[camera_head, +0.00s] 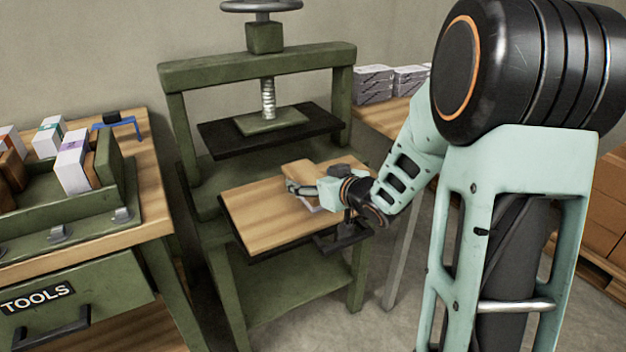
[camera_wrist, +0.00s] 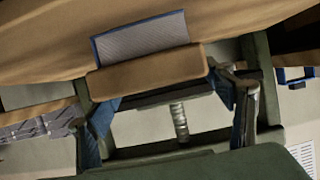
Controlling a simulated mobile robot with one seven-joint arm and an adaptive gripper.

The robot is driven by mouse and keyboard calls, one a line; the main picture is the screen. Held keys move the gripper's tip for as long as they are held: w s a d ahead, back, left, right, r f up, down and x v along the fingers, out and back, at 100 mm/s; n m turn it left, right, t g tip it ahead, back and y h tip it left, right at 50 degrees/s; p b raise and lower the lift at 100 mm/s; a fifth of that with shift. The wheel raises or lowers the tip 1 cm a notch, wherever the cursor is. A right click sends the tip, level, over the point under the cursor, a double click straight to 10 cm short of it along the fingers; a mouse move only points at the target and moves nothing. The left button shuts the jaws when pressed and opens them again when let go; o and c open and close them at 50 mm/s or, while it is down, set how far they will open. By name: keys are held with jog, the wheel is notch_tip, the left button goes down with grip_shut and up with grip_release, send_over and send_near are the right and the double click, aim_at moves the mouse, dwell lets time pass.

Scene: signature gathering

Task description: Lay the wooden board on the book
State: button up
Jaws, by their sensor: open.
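A flat wooden board (camera_head: 250,222) lies on the lower bed of the green press, below the dark upper plate. My gripper (camera_head: 303,190) is low over the board, close to the book.
The press's dark upper plate (camera_head: 225,140) and screw (camera_head: 268,98) are above and behind the board. A green tool tray (camera_head: 65,220) with boxes stands on the left bench. Wrapped paper stacks (camera_head: 373,84) sit on the right table. The board's near left part is clear.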

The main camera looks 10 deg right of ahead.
jog(key=shift+r, duration=0.1)
jog(key=shift+s+r, duration=0.1)
jog(key=shift+r, duration=0.15)
jog(key=p+v, duration=0.3)
jog(key=v, duration=0.7)
jog(key=shift+s+d+r+p, duration=0.15)
jog(key=shift+s+p, duration=0.2)
jog(key=shift+s+d, duration=0.1)
jog(key=shift+s, duration=0.35)
jog(key=shift+w+d+r, duration=0.1)
